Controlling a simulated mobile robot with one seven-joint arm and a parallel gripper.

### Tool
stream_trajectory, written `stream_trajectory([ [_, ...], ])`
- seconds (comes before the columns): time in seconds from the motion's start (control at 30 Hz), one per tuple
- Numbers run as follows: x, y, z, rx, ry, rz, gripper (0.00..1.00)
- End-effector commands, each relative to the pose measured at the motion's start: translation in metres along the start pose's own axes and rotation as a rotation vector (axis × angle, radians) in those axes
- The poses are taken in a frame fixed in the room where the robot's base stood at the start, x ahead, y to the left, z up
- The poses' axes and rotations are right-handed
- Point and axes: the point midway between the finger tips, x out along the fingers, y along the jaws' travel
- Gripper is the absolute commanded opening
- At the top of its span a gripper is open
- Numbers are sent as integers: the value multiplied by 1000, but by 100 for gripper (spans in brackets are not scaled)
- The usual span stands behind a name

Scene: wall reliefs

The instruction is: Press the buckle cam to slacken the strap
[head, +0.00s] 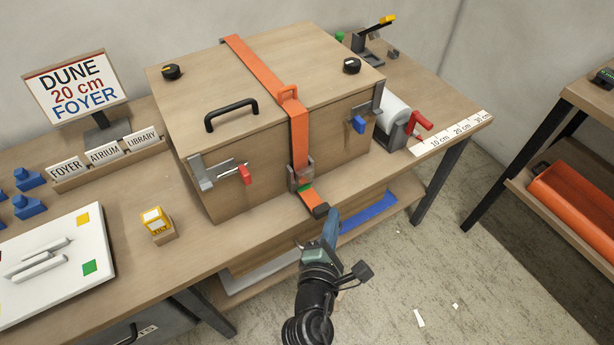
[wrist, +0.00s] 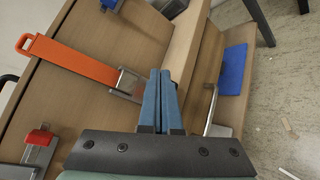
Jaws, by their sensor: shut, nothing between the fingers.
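A large wooden crate (head: 250,90) stands on the bench. An orange strap (head: 298,135) runs over its lid and down the front, and it also shows in the wrist view (wrist: 70,62). The grey metal buckle (head: 301,174) sits low on the crate front, with a green patch and a short orange tail with a dark end (head: 320,210) below it. My gripper (head: 332,213) is shut and empty, in front of and just below the tail. In the wrist view, the blue fingers (wrist: 160,75) are together, right of the buckle (wrist: 130,84). The cam cannot be made out clearly.
Latches with a red handle (head: 244,174) and a blue handle (head: 358,124) flank the strap. A yellow-topped block (head: 155,220) and a white board (head: 60,262) lie to the left. A lower shelf holds a blue mat (head: 370,211). Floor is open at the right.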

Motion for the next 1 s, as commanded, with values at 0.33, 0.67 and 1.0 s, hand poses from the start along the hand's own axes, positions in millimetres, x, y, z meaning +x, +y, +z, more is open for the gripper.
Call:
stream_trajectory([
  [0.33,35,24,-27,3,2,3,0],
  [0.67,53,38,-39,1,0,0,0],
  [1.0,54,40,-40,1,0,0,0],
])
